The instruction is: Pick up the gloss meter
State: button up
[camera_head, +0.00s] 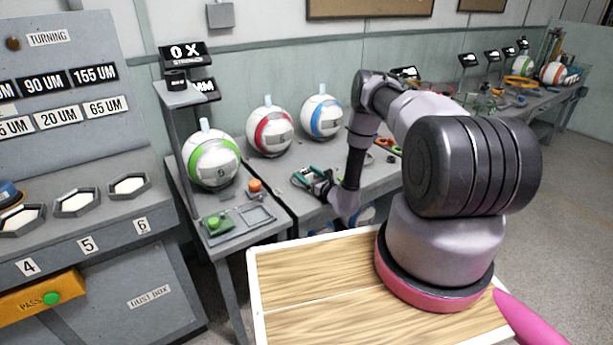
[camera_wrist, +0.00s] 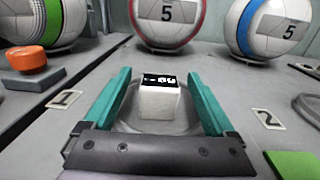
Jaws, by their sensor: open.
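The gloss meter looks to be the small white box (camera_wrist: 159,103) with a black display on top, standing upright on a round mark on the grey bench in the wrist view. My gripper (camera_wrist: 158,76) is open, with one teal finger on each side of the box and a visible gap on both sides. The box appears apart from both fingers. In the head view my gripper (camera_head: 310,179) is low over the bench, and the meter cannot be made out clearly there.
Green (camera_head: 213,162), red (camera_head: 269,132) and blue (camera_head: 322,117) striped balls stand behind my gripper. An orange button (camera_wrist: 34,67) is to its left in the wrist view, and a green pad (camera_wrist: 293,165) is at the lower right. Number plates lie on both sides.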

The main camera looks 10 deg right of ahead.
grip_shut()
jog(key=shift+r, duration=0.1)
